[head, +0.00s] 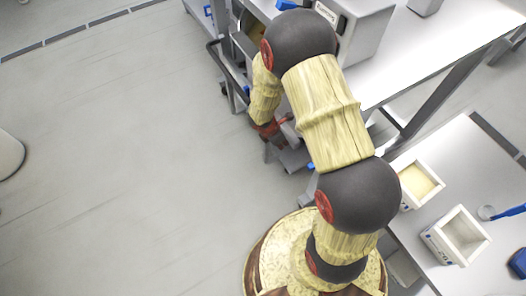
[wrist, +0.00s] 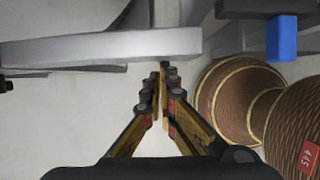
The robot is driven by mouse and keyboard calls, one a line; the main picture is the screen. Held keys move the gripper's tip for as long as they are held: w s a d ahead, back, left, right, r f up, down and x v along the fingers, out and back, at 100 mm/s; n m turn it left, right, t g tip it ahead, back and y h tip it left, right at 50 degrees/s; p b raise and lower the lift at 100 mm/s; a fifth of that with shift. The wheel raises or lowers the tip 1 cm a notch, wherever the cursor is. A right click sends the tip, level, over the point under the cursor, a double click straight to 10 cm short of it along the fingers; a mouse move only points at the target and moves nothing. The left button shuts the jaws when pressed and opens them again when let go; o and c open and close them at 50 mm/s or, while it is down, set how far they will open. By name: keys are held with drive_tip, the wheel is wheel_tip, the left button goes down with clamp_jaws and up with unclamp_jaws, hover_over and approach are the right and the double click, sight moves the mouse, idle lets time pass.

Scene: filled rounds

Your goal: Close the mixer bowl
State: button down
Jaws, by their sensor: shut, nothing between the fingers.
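The mixer is probably the grey machine (head: 358,28) at the top of the head view, partly hidden by my arm. A dark rounded opening with something brownish inside (head: 256,30) shows just left of my arm's upper joint; it may be the bowl, but I cannot tell how far open it is. My gripper (head: 271,130) points down beside the workbench's left end, mostly hidden by my arm. In the wrist view my gripper (wrist: 161,82) has its fingertips together with nothing between them. A grey bar (wrist: 100,47) lies just left of and beyond the fingertips, apparently apart from them.
A white-topped bench (head: 410,50) stands at the upper right, with a dark rail (head: 218,60) at its left end. A lower table (head: 470,165) at right holds two white bins (head: 418,183) (head: 456,237). A blue block (wrist: 282,38) shows in the wrist view. Open floor lies left.

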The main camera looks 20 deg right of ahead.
drive_tip(key=w+d, duration=0.1)
drive_tip(key=d, duration=0.6)
drive_tip(key=shift+d+p, duration=0.15)
drive_tip(key=shift+p, duration=0.15)
drive_tip(key=shift+w, duration=0.1)
